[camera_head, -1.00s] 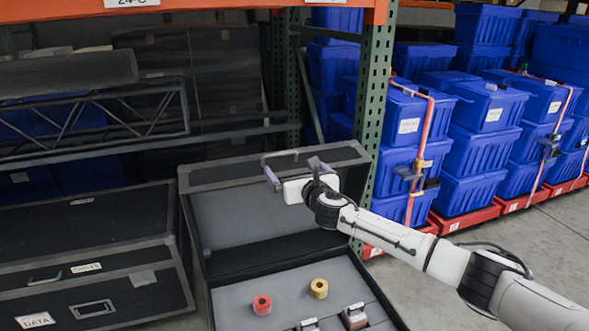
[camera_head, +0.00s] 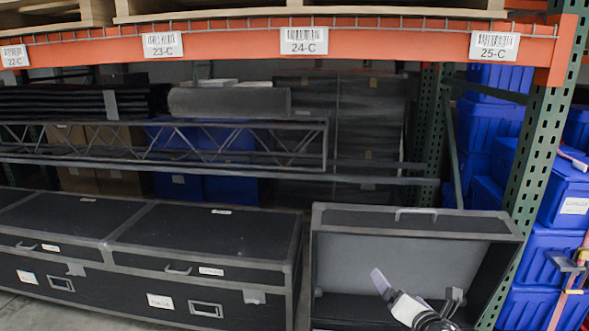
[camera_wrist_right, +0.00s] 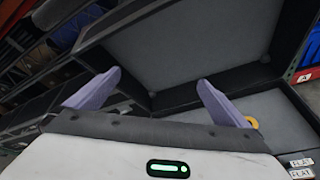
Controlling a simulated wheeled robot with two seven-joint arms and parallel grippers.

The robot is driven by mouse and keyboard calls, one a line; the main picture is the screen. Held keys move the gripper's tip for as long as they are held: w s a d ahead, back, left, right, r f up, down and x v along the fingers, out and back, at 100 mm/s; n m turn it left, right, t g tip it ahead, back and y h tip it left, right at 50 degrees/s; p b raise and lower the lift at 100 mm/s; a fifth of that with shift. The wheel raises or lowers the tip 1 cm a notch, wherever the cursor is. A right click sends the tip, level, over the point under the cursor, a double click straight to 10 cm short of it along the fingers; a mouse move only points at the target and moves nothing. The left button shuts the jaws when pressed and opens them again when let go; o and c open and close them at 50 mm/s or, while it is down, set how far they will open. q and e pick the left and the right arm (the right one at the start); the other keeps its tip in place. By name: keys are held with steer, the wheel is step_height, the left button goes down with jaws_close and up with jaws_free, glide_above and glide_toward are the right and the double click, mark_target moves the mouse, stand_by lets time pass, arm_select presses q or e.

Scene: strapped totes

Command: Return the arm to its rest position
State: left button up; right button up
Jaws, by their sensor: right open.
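My right gripper (camera_head: 416,286) is at the bottom of the head view, in front of the raised lid of the open black case (camera_head: 385,253). In the right wrist view, its two lilac fingers (camera_wrist_right: 159,80) are spread apart with nothing between them. The case's grey lid lining (camera_wrist_right: 185,45) lies beyond the fingers. A yellow roll (camera_wrist_right: 253,123) shows just past the right finger, partly hidden by it. My left gripper is in neither view.
Closed black cases (camera_head: 205,250) stand left of the open case. Behind is a rack with an orange beam (camera_head: 380,43) and a green upright (camera_head: 535,150). Blue totes (camera_head: 535,265) stack at the right, with a strap alongside. Items labelled FLAT (camera_wrist_right: 301,167) lie in the case.

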steer(key=s+a+f+m+g+y, duration=0.1)
steer(key=s+a+f+m+g, duration=0.1)
steer(key=s+a+f+m, duration=0.6)
steer(key=s+a+f+m+g+y, duration=0.1)
steer(key=s+a+f+m+y, duration=0.2)
steer(key=s+f, duration=0.6)
steer(key=s+f+m+g+h, duration=0.1)
steer(key=s+f+m+g, duration=0.1)
steer(key=s+m, duration=1.4)
steer(key=s+f, duration=0.1)
steer(key=s, duration=0.5)
steer(key=shift+s+d+g+h, duration=0.2)
steer(key=shift+d+g+h, duration=0.1)
steer(key=shift+g, duration=0.1)
